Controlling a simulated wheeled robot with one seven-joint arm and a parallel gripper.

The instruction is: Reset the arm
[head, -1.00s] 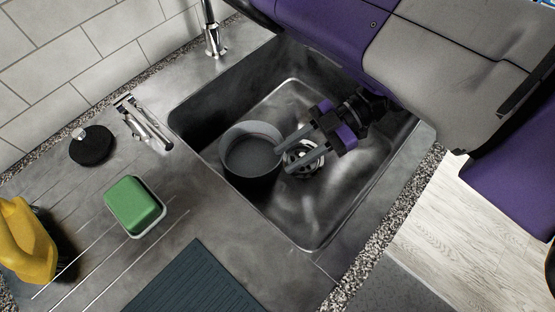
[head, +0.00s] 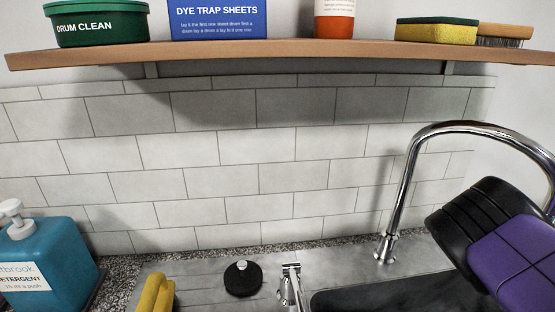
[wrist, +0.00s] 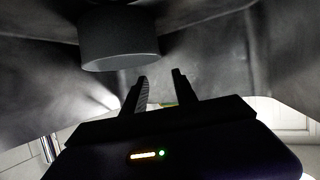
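My gripper (wrist: 161,74) shows in the wrist view with its two dark fingers apart and nothing between them. A grey round pot or cup (wrist: 120,45) is just beyond the fingers, up and to the left, apart from them. Grey metal walls of the sink (wrist: 225,50) surround it. In the head view my gripper is out of sight; only a black and purple part of my arm shows at the right edge. A corner of the sink (head: 400,297) shows at the bottom.
A chrome tap (head: 398,200) stands close to my arm at the right. A wooden shelf (head: 290,58) with boxes and sponges spans the top. A blue detergent bottle (head: 45,262), a yellow item (head: 155,295) and a black round stopper (head: 242,278) stand on the counter.

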